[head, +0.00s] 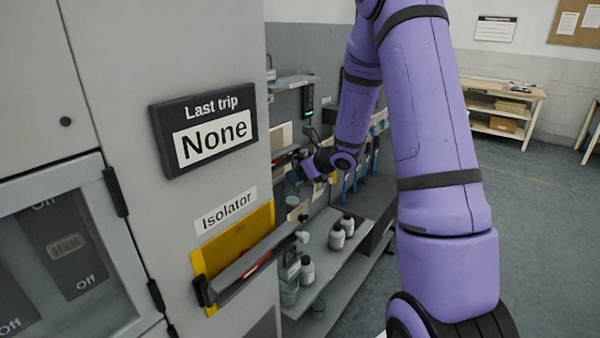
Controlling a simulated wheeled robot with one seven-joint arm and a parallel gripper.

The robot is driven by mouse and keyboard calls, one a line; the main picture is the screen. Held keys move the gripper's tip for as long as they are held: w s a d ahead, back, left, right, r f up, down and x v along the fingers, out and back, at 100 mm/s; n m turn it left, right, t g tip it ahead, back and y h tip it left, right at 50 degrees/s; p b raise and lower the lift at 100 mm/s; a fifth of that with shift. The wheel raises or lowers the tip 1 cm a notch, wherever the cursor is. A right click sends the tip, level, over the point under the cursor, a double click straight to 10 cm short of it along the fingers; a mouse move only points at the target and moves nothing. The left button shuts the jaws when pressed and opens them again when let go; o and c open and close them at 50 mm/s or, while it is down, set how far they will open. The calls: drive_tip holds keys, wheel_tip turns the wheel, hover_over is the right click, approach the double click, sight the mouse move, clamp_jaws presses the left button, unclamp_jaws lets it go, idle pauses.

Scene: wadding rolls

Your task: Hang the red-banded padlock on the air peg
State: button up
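My purple arm reaches from the right into the recess beside the grey cabinet. My gripper (308,168) is at its far end, small and dark, close to the back panel. Whether its fingers are apart, or hold anything, is too small to tell. I cannot pick out the red-banded padlock. I cannot tell which fitting is the air peg; small pale plates and fittings show on the panel around and below the gripper.
The grey cabinet front carries an Isolator handle (250,266) on a yellow plate (207,257) and a "Last trip None" sign (204,128). White bottles (337,236) stand on a low shelf (325,262) below the gripper. A wooden bench (530,97) is at the back right. Floor on the right is clear.

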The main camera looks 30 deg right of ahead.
drive_tip(key=shift+o, duration=0.5)
drive_tip(key=v, duration=1)
drive_tip(key=shift+s+r, duration=0.3)
drive_tip(key=shift+d, duration=0.15)
